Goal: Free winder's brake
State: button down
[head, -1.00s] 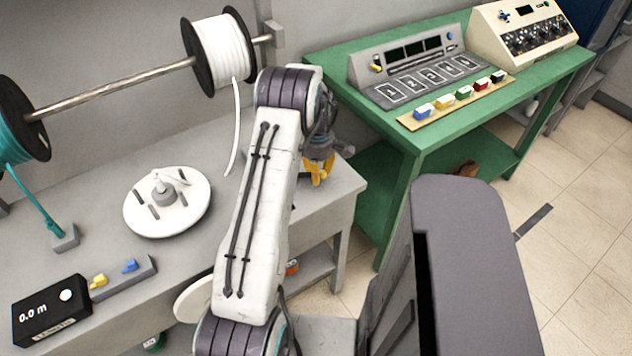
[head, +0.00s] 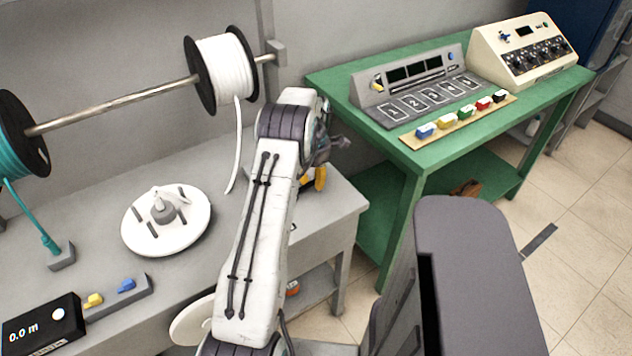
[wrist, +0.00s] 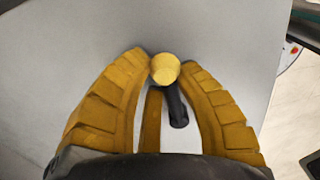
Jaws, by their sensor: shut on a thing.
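The winder (head: 135,218) is a white disc with a grey hub on the bench, left of my arm in the head view. In the wrist view, a black lever (wrist: 178,108) with a round yellow knob (wrist: 165,69) rises from a grey surface. My gripper (wrist: 167,66) has its yellow fingers on either side of the knob and is shut on it. In the head view, the gripper (head: 318,180) is at the bench's right end, mostly hidden behind my arm, and the lever is hidden there.
A white spool (head: 222,75) and a teal spool (head: 20,140) hang on a rod above the bench (head: 90,190). A white strand hangs from the white spool near my arm. A green table (head: 430,155) with two consoles stands at the right.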

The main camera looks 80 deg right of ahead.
jog(key=shift+w+d+r, duration=0.1)
jog(key=shift+w, duration=0.15)
dwell(0.3)
jog(key=c, duration=1.2)
grip_release()
jog(key=shift+o, duration=0.9)
notch_tip(320, 180, up, 12)
